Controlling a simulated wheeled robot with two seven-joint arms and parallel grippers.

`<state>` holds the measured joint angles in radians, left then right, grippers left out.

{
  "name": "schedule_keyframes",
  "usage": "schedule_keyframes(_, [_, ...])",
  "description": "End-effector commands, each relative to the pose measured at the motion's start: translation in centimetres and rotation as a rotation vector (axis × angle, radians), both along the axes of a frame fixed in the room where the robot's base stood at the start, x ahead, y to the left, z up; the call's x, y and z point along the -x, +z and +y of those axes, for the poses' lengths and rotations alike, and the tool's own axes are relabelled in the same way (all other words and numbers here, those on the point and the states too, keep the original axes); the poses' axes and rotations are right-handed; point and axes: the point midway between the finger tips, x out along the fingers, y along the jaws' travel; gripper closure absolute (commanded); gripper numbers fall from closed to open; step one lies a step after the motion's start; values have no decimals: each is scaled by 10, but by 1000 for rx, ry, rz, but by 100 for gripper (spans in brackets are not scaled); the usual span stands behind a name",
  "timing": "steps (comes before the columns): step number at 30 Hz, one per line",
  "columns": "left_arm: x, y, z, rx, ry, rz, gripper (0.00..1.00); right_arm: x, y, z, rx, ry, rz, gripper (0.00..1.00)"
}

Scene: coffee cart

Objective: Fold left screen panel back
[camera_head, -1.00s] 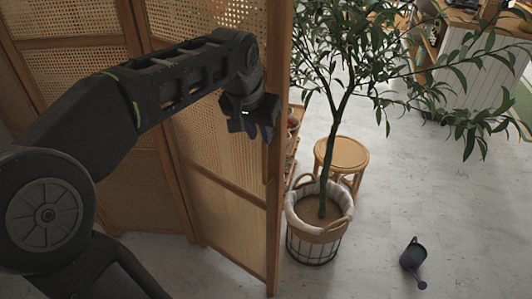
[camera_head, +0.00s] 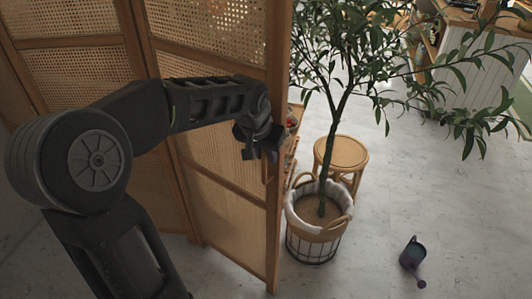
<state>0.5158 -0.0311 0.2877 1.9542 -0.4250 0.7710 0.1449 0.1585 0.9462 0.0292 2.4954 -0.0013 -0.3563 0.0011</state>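A folding screen with wooden frames and woven cane (camera_head: 215,205) stands on the left, its panels at angles to each other. Its nearest panel ends in a wooden upright post (camera_head: 277,110) beside the plant. My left gripper (camera_head: 262,150) is at that post, at about mid-height of the panel. Its dark fingers overlap the post in the picture; whether they touch or grip it I cannot tell. My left arm crosses in front of the screen and hides part of its panels. My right gripper is not in view.
A potted tree in a basket (camera_head: 318,225) stands just right of the screen post, its branches spreading right. A round wooden stool (camera_head: 342,153) is behind it. A watering can (camera_head: 412,257) lies on the floor at right. Grey floor (camera_head: 440,190) is open there.

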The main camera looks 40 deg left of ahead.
Motion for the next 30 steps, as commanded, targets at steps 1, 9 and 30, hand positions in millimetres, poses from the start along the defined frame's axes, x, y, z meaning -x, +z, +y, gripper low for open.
schedule_keyframes(1, [0,0,0,0,0,0,81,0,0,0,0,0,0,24])
schedule_keyframes(9, [0,0,0,0,0,0,100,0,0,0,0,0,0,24])
schedule_keyframes(30, [0,1,0,0,1,-1,100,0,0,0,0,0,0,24])
